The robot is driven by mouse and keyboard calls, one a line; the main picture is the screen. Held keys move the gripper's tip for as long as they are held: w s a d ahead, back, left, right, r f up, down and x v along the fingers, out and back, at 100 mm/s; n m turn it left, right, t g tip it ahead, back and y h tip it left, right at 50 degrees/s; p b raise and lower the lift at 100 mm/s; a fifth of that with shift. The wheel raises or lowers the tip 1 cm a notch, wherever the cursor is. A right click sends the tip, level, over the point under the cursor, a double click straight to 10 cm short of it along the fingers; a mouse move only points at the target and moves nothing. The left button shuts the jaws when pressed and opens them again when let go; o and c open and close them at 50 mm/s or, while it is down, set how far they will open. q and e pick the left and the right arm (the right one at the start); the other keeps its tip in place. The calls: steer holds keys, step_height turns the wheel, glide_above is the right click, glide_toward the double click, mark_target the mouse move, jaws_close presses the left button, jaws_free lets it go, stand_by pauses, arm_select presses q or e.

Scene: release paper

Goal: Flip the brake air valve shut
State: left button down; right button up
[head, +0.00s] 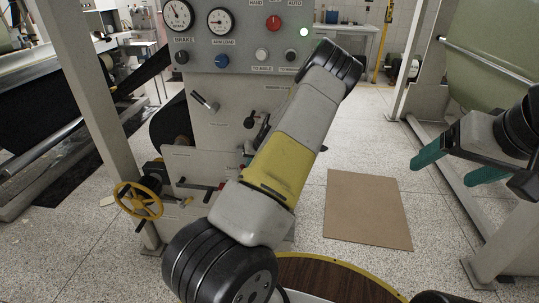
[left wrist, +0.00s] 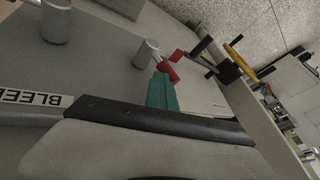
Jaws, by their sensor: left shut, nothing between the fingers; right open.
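A grey machine cabinet (head: 205,135) stands ahead, with small levers on its front. A red handle (left wrist: 172,68) shows in the left wrist view beside a short grey cylinder (left wrist: 146,52). I cannot tell for sure whether this is the brake air valve; its label is not readable. My left gripper (left wrist: 162,90) is shut and empty, its teal fingertip close to the red handle; contact is unclear. In the head view my left arm hides most of that gripper and part of the cabinet front. My right gripper (head: 440,172) is open and empty at the right, away from the cabinet.
Above are a gauge (head: 178,14), a red button (head: 273,22) and a blue knob (head: 222,61). A yellow handwheel (head: 138,200) sits low left by a grey post (head: 95,90). A partly hidden BLEED label (left wrist: 30,97) is near my left gripper. Brown board (head: 367,208) lies on open floor.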

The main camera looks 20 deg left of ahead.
arm_select(q)
steer(key=shift+s+a+f, duration=0.1)
steer(key=shift+s+a, duration=0.05)
steer(key=shift+a, duration=0.45)
steer(key=shift+s+a, duration=0.15)
steer(key=shift+a, duration=0.45)
steer(key=v, duration=0.7)
steer(key=shift+d+r, duration=0.2)
steer(key=shift+r, duration=0.1)
steer(key=shift+s+f, duration=0.1)
